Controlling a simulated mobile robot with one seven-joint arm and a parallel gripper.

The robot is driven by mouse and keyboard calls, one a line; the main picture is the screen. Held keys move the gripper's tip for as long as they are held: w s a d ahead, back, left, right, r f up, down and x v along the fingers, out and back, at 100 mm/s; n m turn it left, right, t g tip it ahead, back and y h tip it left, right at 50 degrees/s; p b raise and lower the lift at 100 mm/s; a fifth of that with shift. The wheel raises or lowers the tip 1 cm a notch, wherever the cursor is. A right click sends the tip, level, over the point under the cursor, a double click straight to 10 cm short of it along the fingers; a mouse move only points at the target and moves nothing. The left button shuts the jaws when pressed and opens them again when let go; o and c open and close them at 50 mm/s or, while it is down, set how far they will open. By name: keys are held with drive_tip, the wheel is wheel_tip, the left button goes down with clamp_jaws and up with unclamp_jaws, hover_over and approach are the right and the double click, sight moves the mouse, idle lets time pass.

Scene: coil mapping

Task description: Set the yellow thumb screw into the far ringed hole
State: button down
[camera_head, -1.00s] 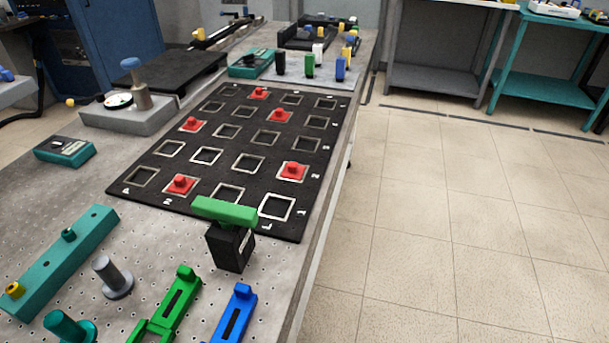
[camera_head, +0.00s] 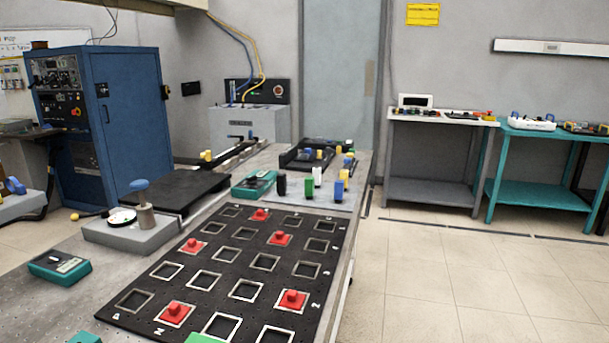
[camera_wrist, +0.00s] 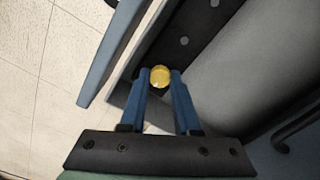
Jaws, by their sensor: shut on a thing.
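In the wrist view my gripper (camera_wrist: 160,80) is shut on the yellow thumb screw (camera_wrist: 160,76), of which a round yellow top shows between the two blue fingertips. The shaft of the screw is hidden. Beyond the fingers are dark and grey surfaces, with pale floor tiles at left. My gripper does not show in the head view. I cannot pick out the far ringed hole in either current view.
A black board (camera_head: 170,255) with square frames and several red knobbed pieces covers the bench. A grey stand (camera_head: 130,233), a teal box (camera_head: 60,266) and small coloured blocks stand around it. A green piece (camera_head: 205,339) shows at the bottom edge. Open floor lies right.

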drive_tip(key=shift+r+p, duration=1.6)
drive_tip(key=shift+p, duration=0.15)
wheel_tip(320, 180, up, 4)
drive_tip(key=p, duration=0.4)
drive_tip(key=shift+f, duration=0.2)
drive_tip(key=shift+f, duration=0.1)
idle(0.4)
